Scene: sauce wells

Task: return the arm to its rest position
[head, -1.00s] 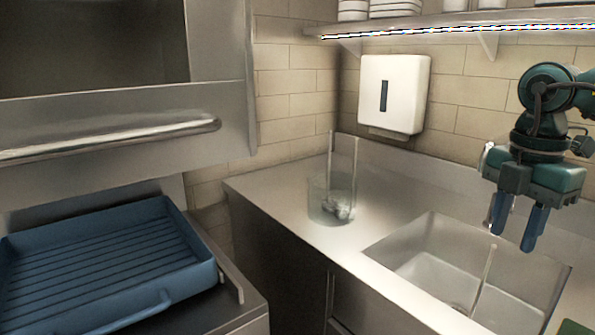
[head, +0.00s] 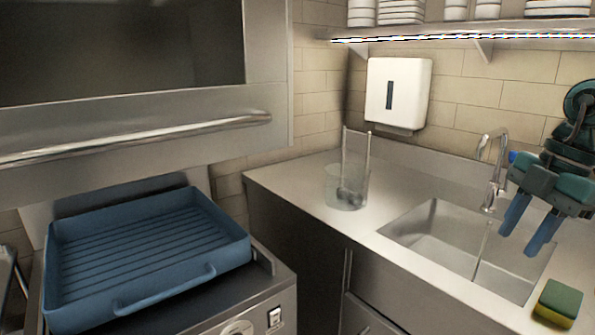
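My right gripper (head: 531,229) is at the right of the head view, in the air over the right part of the sink (head: 440,238). Its two blue fingers point down and stand apart, with nothing between them. The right arm comes in from the right edge, and most of it is out of view. My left gripper is not in view.
A clear container (head: 346,190) with utensils stands on the counter left of the sink. The faucet (head: 492,175) is close beside my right gripper. A green and yellow sponge (head: 558,303) lies at the front right. A blue ridged tray (head: 140,255) sits at the left.

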